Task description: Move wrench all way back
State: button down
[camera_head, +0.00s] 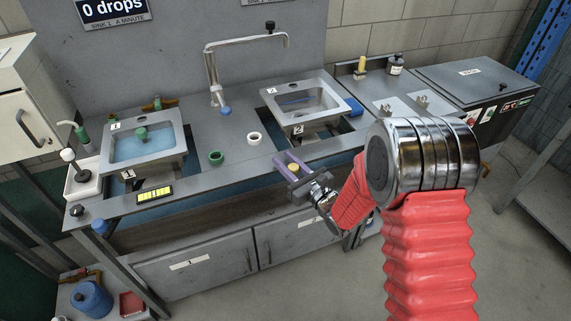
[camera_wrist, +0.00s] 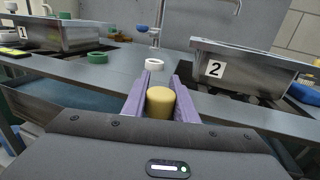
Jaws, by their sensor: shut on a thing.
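My gripper (camera_head: 291,164) reaches over the front edge of the bench, between the two sinks. Its purple fingers, seen in the wrist view (camera_wrist: 160,97), are shut on a yellow cylinder (camera_wrist: 161,102) with a rounded top. The cylinder also shows between the fingers in the head view (camera_head: 293,168). Its lower part is hidden by the gripper body. I cannot make out a clear wrench shape in either view, and cannot tell whether the yellow cylinder is part of one.
Sink 1 (camera_head: 179,162) is at left, sink 2 (camera_head: 335,118) at right. A white ring (camera_head: 254,138) and green ring (camera_head: 216,158) lie between them, ahead of my gripper. The tall faucet (camera_head: 211,72) stands behind. A yellow-topped item (camera_head: 362,64) and dark bottle (camera_head: 396,64) stand at back right.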

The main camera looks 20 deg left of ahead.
jog(key=shift+a+r, duration=0.15)
jog(key=shift+a, duration=0.1)
jog(key=c, duration=1.8)
grip_release()
jog(key=shift+w, duration=0.1)
jog(key=o, duration=0.4)
jog(key=shift+c, duration=0.2)
jog(key=shift+s, duration=0.2)
jog(key=v, duration=1.3)
jog(key=shift+d, duration=0.3)
jog(key=shift+s, duration=0.1)
